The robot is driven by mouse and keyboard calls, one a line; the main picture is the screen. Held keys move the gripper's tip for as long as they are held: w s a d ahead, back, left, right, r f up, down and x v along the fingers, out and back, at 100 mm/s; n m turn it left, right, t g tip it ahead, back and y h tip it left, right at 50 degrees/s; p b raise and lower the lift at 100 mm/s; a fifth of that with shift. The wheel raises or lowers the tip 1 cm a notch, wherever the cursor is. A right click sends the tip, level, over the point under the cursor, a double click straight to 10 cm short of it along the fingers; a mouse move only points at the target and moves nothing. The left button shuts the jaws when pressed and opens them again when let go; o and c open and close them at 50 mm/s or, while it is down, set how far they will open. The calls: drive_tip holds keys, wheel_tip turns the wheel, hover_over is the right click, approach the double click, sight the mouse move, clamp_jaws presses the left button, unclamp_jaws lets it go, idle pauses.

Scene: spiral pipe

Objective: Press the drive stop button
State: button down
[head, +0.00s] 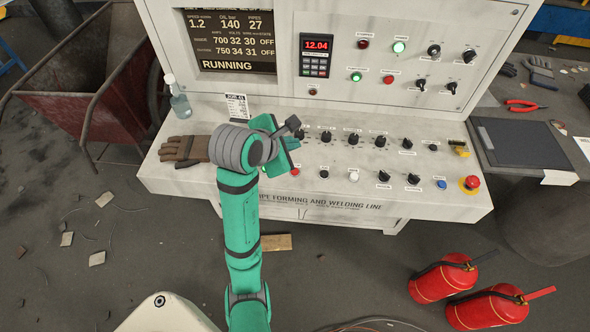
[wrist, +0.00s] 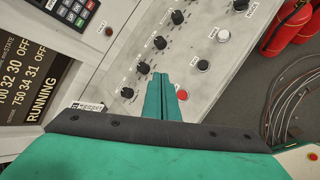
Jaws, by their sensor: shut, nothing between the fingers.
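My gripper (head: 304,176) is shut and empty, low over the sloping front desk of the white control console. In the wrist view its green fingers (wrist: 161,88) point up the picture, just left of a red push button (wrist: 182,95). That button also shows beside the fingers in the head view (head: 295,171). The fingers look close to it but not over its cap; whether they touch the desk I cannot tell. Its label is too small to read, so I cannot confirm which button is drive stop. Another red button (head: 387,79) is on the upright panel.
Beside the near red button are a black button (wrist: 203,65) and a white one (wrist: 223,36). A row of black knobs (head: 353,139) runs behind. A red mushroom button (head: 472,183) is at the desk's right end. A glove (head: 184,149) and bottle (head: 179,101) are left. The screen (head: 228,41) reads RUNNING.

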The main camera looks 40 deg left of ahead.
sight(294, 173)
drive_tip(key=shift+f, duration=0.1)
drive_tip(key=shift+f, duration=4.35)
drive_tip(key=shift+s, duration=0.1)
drive_tip(key=shift+w, duration=0.2)
drive_tip(key=shift+d+f, duration=0.1)
drive_tip(key=shift+d, duration=0.05)
drive_tip(key=shift+s+a+f, duration=0.25)
drive_tip(key=shift+s+f, duration=0.05)
drive_tip(key=shift+d, duration=0.15)
